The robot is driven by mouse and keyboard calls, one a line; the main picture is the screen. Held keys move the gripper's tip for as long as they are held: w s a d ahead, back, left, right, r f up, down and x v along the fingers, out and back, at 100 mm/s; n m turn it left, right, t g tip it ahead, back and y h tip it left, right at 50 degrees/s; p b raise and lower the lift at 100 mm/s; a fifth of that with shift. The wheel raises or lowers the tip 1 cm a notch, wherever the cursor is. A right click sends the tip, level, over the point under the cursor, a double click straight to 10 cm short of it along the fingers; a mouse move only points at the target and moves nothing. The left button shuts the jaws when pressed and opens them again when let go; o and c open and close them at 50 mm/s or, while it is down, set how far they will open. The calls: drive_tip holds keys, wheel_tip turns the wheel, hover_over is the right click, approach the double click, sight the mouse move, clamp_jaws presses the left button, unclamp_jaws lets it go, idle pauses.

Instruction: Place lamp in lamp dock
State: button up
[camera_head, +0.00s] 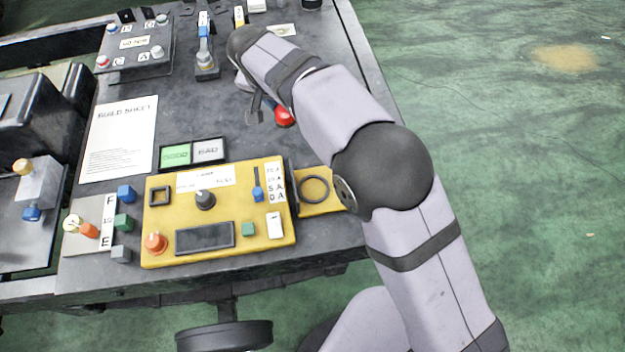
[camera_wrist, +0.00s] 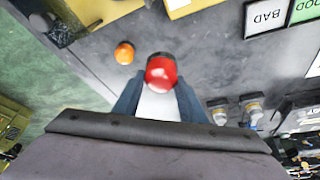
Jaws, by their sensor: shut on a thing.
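A red lamp (camera_head: 284,116) with a rounded end and a dark rim is between the fingers of my gripper (camera_wrist: 159,92). In the wrist view the lamp (camera_wrist: 162,71) fills the gap at the fingertips, and the gripper is shut on it. In the head view my arm covers part of the lamp and most of the gripper. I cannot tell its height above the table. A yellow plate with a dark ring (camera_head: 327,191), seemingly the lamp dock, adjoins the right side of the yellow panel, nearer the front than the lamp. My arm covers its right end.
An orange round thing (camera_wrist: 124,53) is beside the lamp. The yellow panel (camera_head: 160,215) carries knobs and a slider. GOOD and BAD tiles (camera_head: 208,150) lie behind it. A white sheet (camera_head: 120,140) lies left. A blue-handled switch (camera_head: 205,60) stands farther back.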

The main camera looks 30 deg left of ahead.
sight(288, 123)
drive_tip(key=s+d, duration=0.2)
drive_tip(key=s+d+r, duration=0.1)
drive_tip(key=s, duration=0.1)
drive_tip(key=shift+d, duration=0.4)
drive_tip(key=s+d+f+m+h, duration=0.2)
drive_tip(key=d+f+m+h, duration=0.1)
drive_tip(key=d+m, duration=0.5)
drive_tip(key=m+h, duration=0.1)
drive_tip(key=m, duration=0.1)
drive_tip(key=shift+s+d+m+g, duration=0.15)
drive_tip(key=shift+d+m+g, duration=0.15)
drive_tip(key=shift+d+g, duration=0.1)
drive_tip(key=shift+f+p, duration=1.15)
drive_tip(key=shift+f, duration=3.85)
drive_tip(key=shift+f, duration=0.15)
drive_tip(key=o, duration=1.1)
drive_tip(key=shift+a+r, duration=0.1)
drive_tip(key=shift+r, duration=0.2)
drive_tip(key=b+v, duration=0.2)
drive_tip(key=v, duration=0.9)
drive_tip(key=shift+s+r, duration=0.1)
drive_tip(key=shift+r, duration=0.25)
